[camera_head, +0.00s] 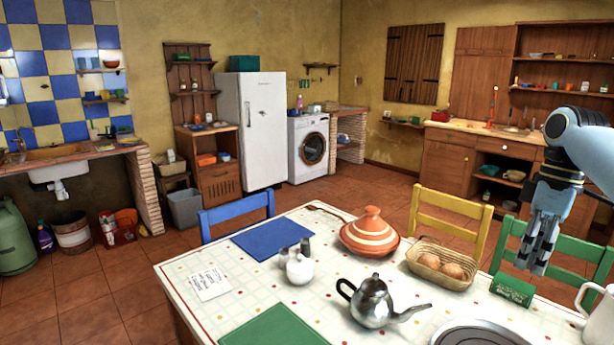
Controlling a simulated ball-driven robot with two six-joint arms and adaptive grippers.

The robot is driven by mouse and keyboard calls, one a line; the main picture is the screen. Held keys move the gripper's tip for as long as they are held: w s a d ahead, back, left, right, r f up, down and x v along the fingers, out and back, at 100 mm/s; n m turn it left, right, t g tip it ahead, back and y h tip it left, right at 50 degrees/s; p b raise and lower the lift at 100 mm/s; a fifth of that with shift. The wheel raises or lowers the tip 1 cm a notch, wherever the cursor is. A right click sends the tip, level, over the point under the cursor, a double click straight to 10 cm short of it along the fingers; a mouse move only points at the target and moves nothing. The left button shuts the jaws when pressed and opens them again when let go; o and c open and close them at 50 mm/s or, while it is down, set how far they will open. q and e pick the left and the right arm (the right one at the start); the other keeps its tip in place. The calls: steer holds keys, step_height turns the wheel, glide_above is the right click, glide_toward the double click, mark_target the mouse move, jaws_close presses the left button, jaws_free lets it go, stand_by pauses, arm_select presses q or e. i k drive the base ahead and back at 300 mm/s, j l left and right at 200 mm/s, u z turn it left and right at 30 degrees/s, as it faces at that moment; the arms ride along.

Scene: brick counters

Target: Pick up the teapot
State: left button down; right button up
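The teapot (373,303) is shiny metal and stands upright on the table near its front middle. Its dark handle points left and its spout points right. My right gripper (533,268) hangs fingers down at the right, above the table's right side near the green chair. It is apart from the teapot and holds nothing that I can see. Its fingers look close together from this angle, so I cannot tell its opening. My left gripper is not in view.
The patterned table (240,285) also holds a striped tagine (370,236), a bread basket (441,263), a small white pot (299,269), a green box (512,289), a round metal tray (478,335) and a white jug (600,318). Chairs stand along the far side.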

mark_target(371, 304)
steer(key=k+j, duration=0.7)
steer(key=j, duration=0.15)
